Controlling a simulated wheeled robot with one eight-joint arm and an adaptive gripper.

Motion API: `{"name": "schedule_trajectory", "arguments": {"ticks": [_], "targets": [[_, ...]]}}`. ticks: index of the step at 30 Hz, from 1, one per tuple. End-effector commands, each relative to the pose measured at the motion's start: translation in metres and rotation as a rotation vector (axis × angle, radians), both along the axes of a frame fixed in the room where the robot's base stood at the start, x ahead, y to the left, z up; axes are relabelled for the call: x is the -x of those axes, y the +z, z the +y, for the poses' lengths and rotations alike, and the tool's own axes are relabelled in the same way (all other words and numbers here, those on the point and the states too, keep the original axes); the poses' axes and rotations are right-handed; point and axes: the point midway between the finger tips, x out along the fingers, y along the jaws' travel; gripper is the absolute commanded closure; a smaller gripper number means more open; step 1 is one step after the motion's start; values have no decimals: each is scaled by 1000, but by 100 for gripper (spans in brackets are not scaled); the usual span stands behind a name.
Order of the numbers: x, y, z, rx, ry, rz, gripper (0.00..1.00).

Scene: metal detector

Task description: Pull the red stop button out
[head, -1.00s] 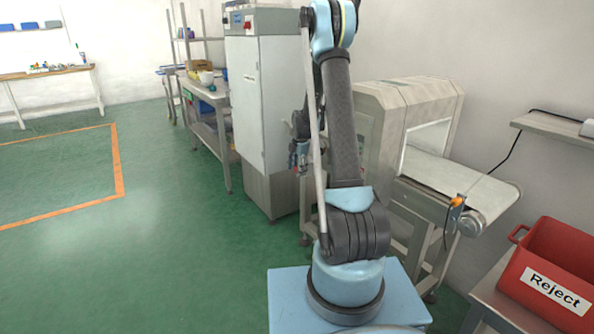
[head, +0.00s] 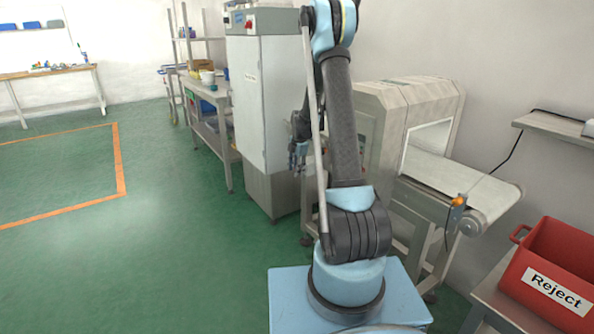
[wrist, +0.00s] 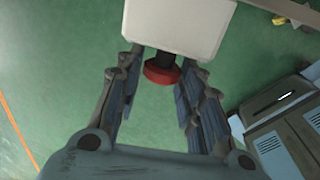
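In the wrist view, the red stop button (wrist: 161,71) is a round red cap on a dark stem. The stem leads up to a pale box (wrist: 178,22) at the top of the picture. My gripper (wrist: 160,65) is open, with one finger on each side of the button. A gap shows on the left; the right finger is very close to the cap, and I cannot tell whether it touches. In the head view, my gripper (head: 298,155) hangs left of the metal detector (head: 385,105). The button is hidden there behind my arm.
A tall white cabinet (head: 262,110) stands behind my gripper. The detector's conveyor (head: 455,185) runs right, with a red Reject bin (head: 550,275) beside it. A workbench (head: 212,95) stands back left. Green floor (head: 150,240) is open at left.

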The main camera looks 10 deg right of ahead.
Motion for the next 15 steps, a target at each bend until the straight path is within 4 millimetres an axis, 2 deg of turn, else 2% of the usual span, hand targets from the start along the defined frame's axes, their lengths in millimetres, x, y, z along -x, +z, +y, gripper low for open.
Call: {"name": "schedule_trajectory", "arguments": {"ticks": [2, 15], "targets": [[0, 0, 1, 0, 1, 0, 47], [0, 5, -1, 2, 0, -1, 47]]}}
